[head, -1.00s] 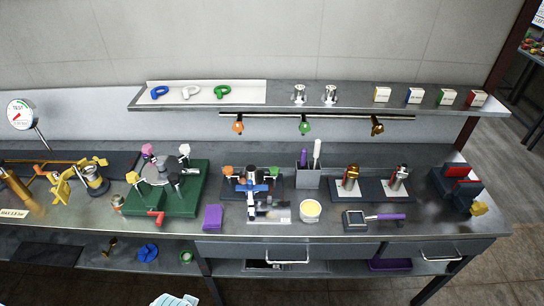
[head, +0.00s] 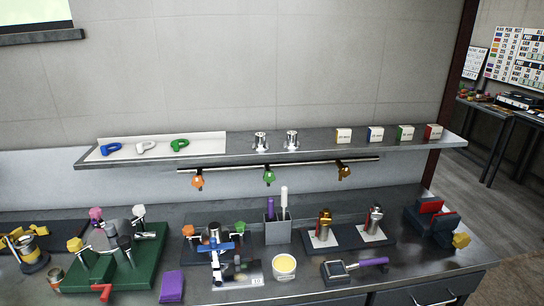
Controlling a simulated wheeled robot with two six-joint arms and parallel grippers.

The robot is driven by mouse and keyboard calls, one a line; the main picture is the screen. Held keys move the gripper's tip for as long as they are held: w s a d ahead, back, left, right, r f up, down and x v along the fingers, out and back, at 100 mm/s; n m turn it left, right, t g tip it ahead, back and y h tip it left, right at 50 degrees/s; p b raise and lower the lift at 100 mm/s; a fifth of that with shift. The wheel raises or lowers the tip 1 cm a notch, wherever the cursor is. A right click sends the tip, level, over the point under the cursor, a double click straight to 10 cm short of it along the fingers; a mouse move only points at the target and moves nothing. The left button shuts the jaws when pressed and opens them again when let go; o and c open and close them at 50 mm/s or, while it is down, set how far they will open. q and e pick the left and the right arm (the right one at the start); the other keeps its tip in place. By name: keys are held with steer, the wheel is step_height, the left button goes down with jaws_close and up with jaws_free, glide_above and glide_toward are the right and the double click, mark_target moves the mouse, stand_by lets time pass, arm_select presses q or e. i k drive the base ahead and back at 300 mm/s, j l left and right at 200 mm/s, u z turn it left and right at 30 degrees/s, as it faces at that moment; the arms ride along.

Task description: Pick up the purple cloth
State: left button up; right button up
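The purple cloth (head: 172,286) lies folded flat on the metal counter, near the front edge at the lower left. It sits just right of the green base plate (head: 150,244) and left of a small fixture with a blue cross handle (head: 217,249). Neither of my grippers shows in the head view. Nothing covers the cloth.
A grey holder (head: 277,229) and two metal dispensers stand behind. A shelf (head: 300,147) with hanging knobs overhangs the back. Bare counter shows around the cloth.

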mark_target(172, 283)
steer(key=u, duration=0.8)
